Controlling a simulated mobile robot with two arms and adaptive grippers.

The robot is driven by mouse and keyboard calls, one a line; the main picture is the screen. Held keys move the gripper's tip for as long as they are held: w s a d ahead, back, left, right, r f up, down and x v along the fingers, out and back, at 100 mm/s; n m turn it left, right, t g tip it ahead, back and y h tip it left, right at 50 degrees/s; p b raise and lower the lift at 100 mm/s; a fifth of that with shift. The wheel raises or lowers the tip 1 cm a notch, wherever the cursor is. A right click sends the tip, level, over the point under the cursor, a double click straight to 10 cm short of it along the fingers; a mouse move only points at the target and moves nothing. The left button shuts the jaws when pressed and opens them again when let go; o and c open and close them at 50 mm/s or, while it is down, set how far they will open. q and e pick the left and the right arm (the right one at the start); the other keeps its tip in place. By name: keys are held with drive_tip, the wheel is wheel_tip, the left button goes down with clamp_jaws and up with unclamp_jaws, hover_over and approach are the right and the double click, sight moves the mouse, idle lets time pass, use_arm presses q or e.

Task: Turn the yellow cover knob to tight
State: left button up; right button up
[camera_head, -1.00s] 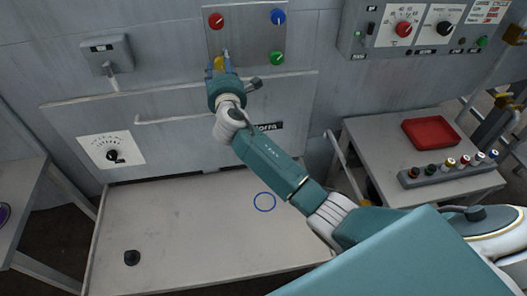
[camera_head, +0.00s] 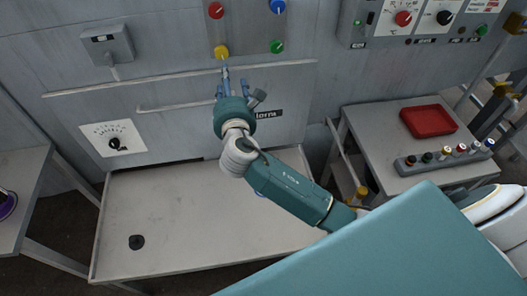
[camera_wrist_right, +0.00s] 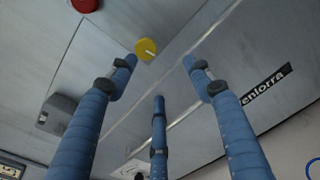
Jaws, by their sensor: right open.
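The yellow cover knob (camera_head: 221,51) is on the upper wall panel, below the red knob and left of the green knob. It also shows in the right wrist view (camera_wrist_right: 146,48), with a white mark on its face. My right gripper (camera_head: 225,80) is just below and in front of the knob, apart from it. In the right wrist view its three blue fingers (camera_wrist_right: 158,75) are spread with nothing between them. The words around the knob are too small to read. My left gripper is not in view.
The panel also carries a red knob (camera_head: 216,10), a blue knob (camera_head: 278,6) and a green knob (camera_head: 277,46). A handrail (camera_head: 180,104) runs below. A side table (camera_head: 372,135) at right holds a red tray (camera_head: 428,121) and a block of small knobs (camera_head: 443,158).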

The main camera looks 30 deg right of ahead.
drive_tip(key=s+d+f+m+g+y, duration=0.1)
drive_tip(key=s+f+m+g, duration=0.5)
drive_tip(key=s+f+m, duration=0.7)
drive_tip(key=shift+s+d+f+g, duration=0.3)
drive_tip(key=shift+s+d+f, duration=0.6)
drive_tip(key=shift+s, duration=0.25)
drive_tip(key=shift+m, duration=0.3)
